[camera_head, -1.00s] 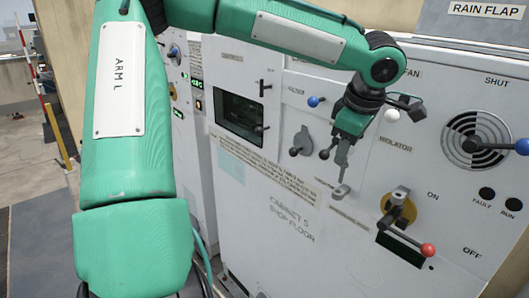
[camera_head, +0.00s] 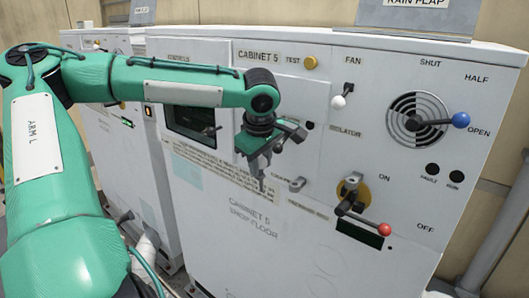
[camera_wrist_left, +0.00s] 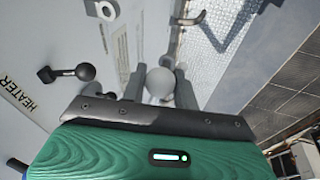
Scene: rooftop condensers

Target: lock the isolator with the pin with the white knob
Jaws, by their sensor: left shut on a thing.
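My left gripper (camera_head: 262,172) is shut with its fingers pointing down, in front of the cabinet and left of the isolator. In the left wrist view a white knob (camera_wrist_left: 160,82) sits between its fingers; the shank of that pin is hidden. The isolator (camera_head: 350,194) has a yellow plate and a dark handle slanting down to the right, ending in a red knob (camera_head: 384,230). ON is printed above right of it and OFF lower right. A small grey bracket (camera_head: 297,184) is right of my gripper. My right gripper is not in view.
The fan lever (camera_head: 342,95) also has a white knob. A blue-knobbed lever (camera_head: 459,120) crosses the round vent. In the left wrist view a black-knobbed lever (camera_wrist_left: 86,72) by the HEATER label and a grey eyelet (camera_wrist_left: 103,9) stick out from the panel.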

